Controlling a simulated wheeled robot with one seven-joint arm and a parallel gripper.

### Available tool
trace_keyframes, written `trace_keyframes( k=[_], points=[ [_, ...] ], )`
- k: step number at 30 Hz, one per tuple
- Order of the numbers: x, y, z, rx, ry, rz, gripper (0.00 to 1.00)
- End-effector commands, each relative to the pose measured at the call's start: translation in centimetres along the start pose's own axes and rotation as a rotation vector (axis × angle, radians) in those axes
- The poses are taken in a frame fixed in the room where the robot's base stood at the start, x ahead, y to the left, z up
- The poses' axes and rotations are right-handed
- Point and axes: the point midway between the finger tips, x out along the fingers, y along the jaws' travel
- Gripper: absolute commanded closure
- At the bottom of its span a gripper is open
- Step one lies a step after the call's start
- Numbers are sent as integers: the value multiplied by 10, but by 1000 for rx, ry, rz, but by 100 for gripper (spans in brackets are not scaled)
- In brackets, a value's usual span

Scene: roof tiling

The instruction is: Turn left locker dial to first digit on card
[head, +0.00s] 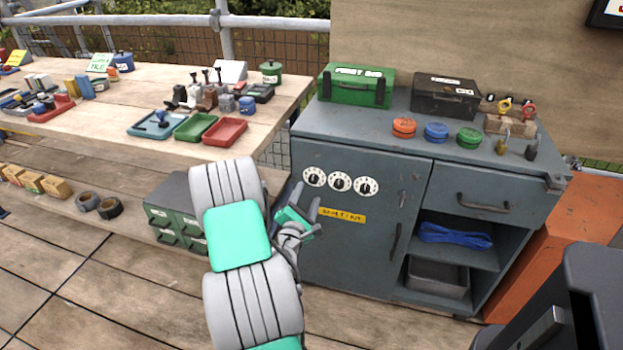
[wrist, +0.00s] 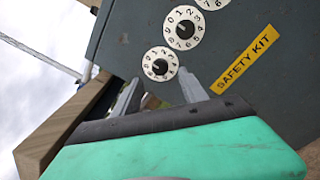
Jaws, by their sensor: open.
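The left locker dial (head: 315,177) is a white numbered disc with a black knob, first in a row of three on the grey locker door. In the wrist view, the left dial (wrist: 160,65) sits just beyond the fingertips, between their lines. My gripper (head: 308,199) is open and empty in front of the door, just below the dials; its fingers also show in the wrist view (wrist: 160,88). It appears apart from the dial. The middle dial (head: 340,182) and right dial (head: 366,187) are beside it. I cannot identify a card with readable digits.
A yellow "SAFETY KIT" label (wrist: 244,60) is below the dials. The locker (head: 345,240) has a door handle (head: 395,240) at right. The wooden table (head: 100,130) with trays stands at left, near the arm. A green drawer unit (head: 175,215) is below it.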

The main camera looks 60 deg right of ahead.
Motion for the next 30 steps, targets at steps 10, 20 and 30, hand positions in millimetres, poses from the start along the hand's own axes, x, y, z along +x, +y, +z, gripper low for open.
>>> trace_keyframes(
  k=[10, 20, 30],
  points=[
    [54, 0, 2, 5, -2, -2, 50],
    [60, 0, 0, 4, 0, -1, 50],
    [59, 0, 0, 4, 0, -1, 78]
  ],
)
